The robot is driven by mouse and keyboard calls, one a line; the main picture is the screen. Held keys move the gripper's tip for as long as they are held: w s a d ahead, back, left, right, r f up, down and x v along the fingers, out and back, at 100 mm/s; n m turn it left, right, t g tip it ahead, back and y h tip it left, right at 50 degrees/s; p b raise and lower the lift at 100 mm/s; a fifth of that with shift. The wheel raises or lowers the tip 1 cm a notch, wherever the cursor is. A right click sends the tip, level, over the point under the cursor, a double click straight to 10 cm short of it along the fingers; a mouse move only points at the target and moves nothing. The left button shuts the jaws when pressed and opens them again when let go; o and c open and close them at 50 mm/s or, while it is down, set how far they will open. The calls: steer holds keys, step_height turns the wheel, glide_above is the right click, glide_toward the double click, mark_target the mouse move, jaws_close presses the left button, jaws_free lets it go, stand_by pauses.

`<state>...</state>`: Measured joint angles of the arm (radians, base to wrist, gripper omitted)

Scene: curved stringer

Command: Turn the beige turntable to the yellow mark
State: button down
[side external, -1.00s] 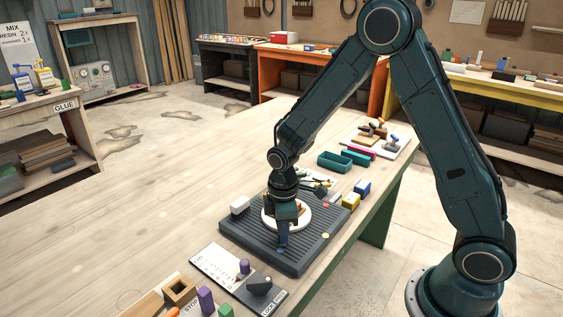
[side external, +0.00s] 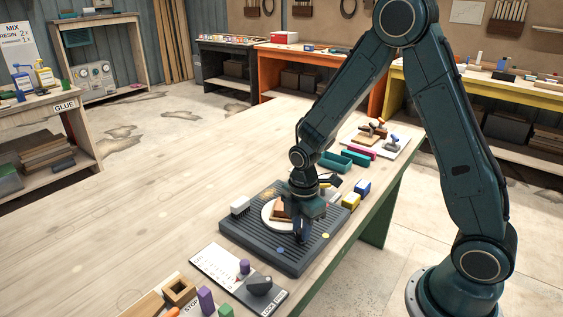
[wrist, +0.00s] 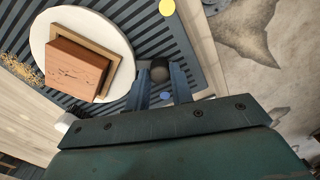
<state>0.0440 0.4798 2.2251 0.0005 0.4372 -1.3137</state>
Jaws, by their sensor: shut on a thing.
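The beige turntable (side external: 268,217) is a pale round disc on a dark grey ribbed base (side external: 252,241); it also shows in the wrist view (wrist: 45,27). A reddish-brown wooden block (wrist: 75,70) on a tan square piece sits on it. A dark round knob (wrist: 159,71) is at the disc's edge. My gripper (wrist: 157,84) is shut on this knob, one finger on each side. In the side view my gripper (side external: 303,236) points down at the disc's front right edge. The yellow mark (side external: 325,236) lies right of my fingers; it also shows in the wrist view (wrist: 167,7).
A blue mark (side external: 280,250) is on the base, left of my fingers. A white block (side external: 240,205) stands by the base's left side. Yellow (side external: 350,201) and blue (side external: 362,188) blocks stand to the right.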

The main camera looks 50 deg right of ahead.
steer(key=shift+s+d+n, duration=0.3)
steer(key=shift+d+n, duration=0.3)
steer(key=shift+n, duration=0.15)
steer(key=shift+s+d+n, duration=0.25)
steer(key=shift+d+n, duration=0.35)
steer(key=shift+n, duration=0.15)
steer(key=shift+s+d+r+n, duration=0.1)
steer(key=shift+s+d+n, duration=0.1)
steer(key=shift+d+n, duration=1.3)
steer(key=c, duration=1.2)
jaws_free()
step_height(320, 180, up, 14)
